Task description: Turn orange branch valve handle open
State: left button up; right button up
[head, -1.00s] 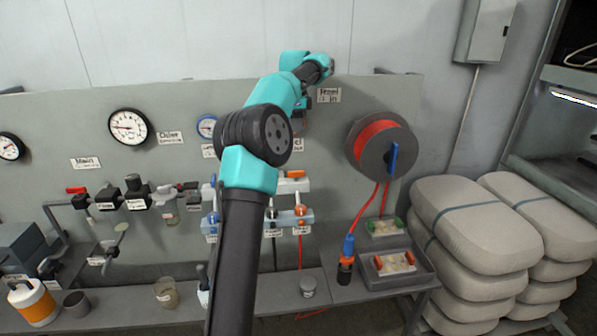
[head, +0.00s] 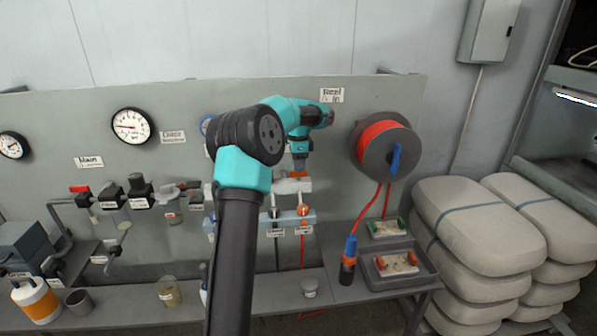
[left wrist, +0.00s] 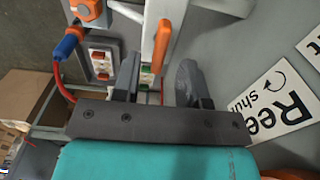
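The orange valve handle (left wrist: 162,45) sits on a white valve body (left wrist: 150,28) in the left wrist view, and a little of its orange (head: 299,174) shows in the head view below my gripper. My left gripper (left wrist: 158,78) is open; one dark finger is on each side of the handle's line. I cannot tell whether either finger touches it. In the head view the left gripper (head: 300,161) points down just above the upper white manifold (head: 292,186). My right gripper is not in view.
A lower manifold with an orange knob (head: 303,210) is just below. A reel with red hose (head: 385,150) is to the right, its hose hanging down. The "Reel shut" sign (left wrist: 270,100) is beside the gripper. Gauges (head: 132,126) and a red-handled valve (head: 79,189) are at left.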

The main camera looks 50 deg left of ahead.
aim_at(298, 174)
pick_arm(q)
jog(key=shift+f, duration=1.55)
grip_shut()
